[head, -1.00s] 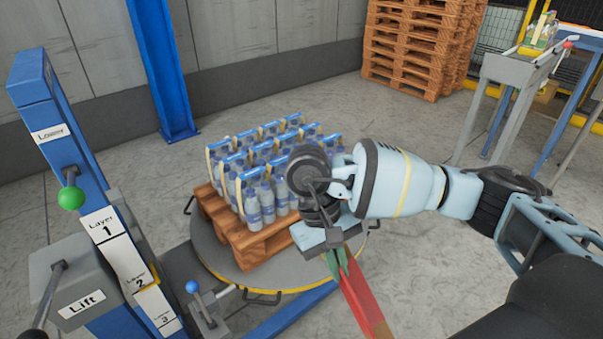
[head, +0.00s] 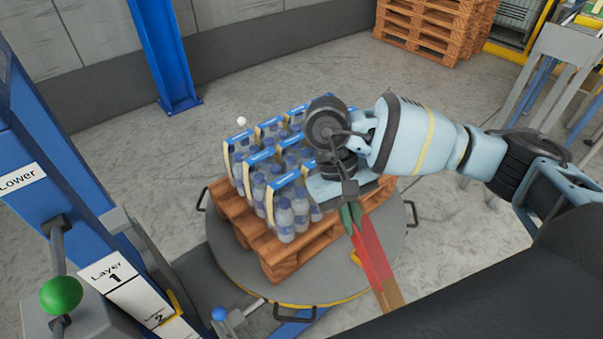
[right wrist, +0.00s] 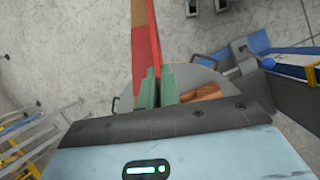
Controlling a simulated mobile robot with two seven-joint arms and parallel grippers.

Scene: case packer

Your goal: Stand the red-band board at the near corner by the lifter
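The red-band board (head: 371,250) is a long wooden strip with a broad red stretch. My right gripper (head: 350,217) is shut on it with green fingers, which also show in the right wrist view (right wrist: 159,88). The board slants down toward the bottom of the head view, in front of the turntable's right side; its lower end is cut off. The gripper is at the right side of the pallet (head: 285,262), partly hiding its bottles (head: 285,217). The lifter (head: 55,130) is the blue post at left with "Lower" and "Layer" labels. My left gripper is not in view.
The pallet rests on a round grey turntable (head: 385,240) with black loop handles and a yellow edge. A green-knobbed lever (head: 61,294) and a blue-knobbed lever (head: 218,314) stand at lower left. Stacked pallets (head: 435,30) are at the back. Open floor lies right of the turntable.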

